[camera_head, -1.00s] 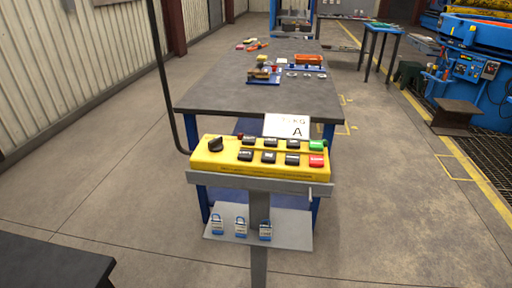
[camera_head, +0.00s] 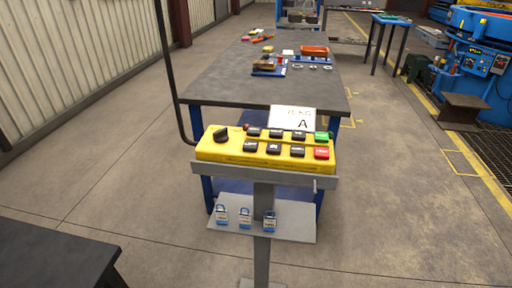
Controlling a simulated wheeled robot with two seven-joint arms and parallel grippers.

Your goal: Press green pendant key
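A yellow control pendant (camera_head: 230,151) lies on a grey stand in front of the dark workbench. It has a black rotary knob (camera_head: 221,135) at its left end and two rows of black keys. The green key (camera_head: 321,135) is at the right end of the back row. A red key (camera_head: 321,153) sits just in front of it, in the front row. Neither of my grippers is in view.
A white sign marked A (camera_head: 292,117) stands behind the pendant. Several padlocks hang on the stand's lower plate (camera_head: 295,229). A dark table (camera_head: 50,255) is at lower left.

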